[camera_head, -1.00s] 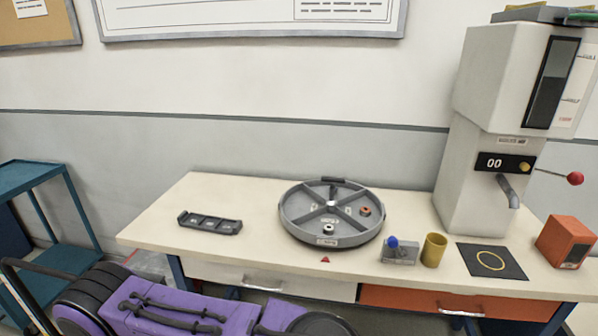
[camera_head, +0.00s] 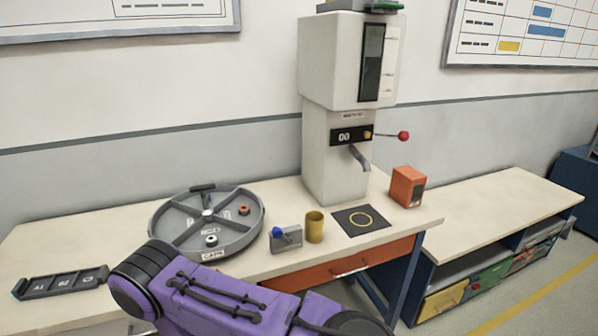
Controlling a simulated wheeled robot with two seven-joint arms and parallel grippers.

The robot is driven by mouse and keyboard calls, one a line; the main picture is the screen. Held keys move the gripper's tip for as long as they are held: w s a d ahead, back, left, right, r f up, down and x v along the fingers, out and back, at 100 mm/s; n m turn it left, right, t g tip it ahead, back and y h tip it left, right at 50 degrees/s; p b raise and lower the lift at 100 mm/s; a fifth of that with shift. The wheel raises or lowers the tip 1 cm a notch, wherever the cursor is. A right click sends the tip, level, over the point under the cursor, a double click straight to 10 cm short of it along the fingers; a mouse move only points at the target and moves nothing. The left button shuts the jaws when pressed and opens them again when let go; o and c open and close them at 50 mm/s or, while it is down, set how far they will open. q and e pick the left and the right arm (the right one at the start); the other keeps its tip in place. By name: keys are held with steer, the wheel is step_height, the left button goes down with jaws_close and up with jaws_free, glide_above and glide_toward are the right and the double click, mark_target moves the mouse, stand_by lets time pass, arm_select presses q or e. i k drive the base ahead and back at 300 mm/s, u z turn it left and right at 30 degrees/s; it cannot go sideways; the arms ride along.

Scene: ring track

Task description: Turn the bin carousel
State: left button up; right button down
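The bin carousel (camera_head: 178,243) is a round grey tray on the cream table, left of centre. Spokes divide it into compartments around a light hub (camera_head: 208,213). A black handle (camera_head: 202,188) stands at its far rim. An orange-brown ring (camera_head: 243,210) lies in the right compartment and a pale ring (camera_head: 211,240) in the front one. A label is on the front rim. My purple arm crosses the lower part of the view, in front of the table and apart from the carousel. Neither gripper shows.
Right of the carousel stand a grey block with a blue knob (camera_head: 287,239), a yellow cup (camera_head: 314,227), a black mat with a yellow ring (camera_head: 362,220), a tall dispenser (camera_head: 334,150) with a red-tipped lever, and an orange box (camera_head: 407,187). A black labelled tray (camera_head: 60,283) lies left.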

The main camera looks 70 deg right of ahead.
mark_target(184, 222)
steer(key=z, duration=2.1)
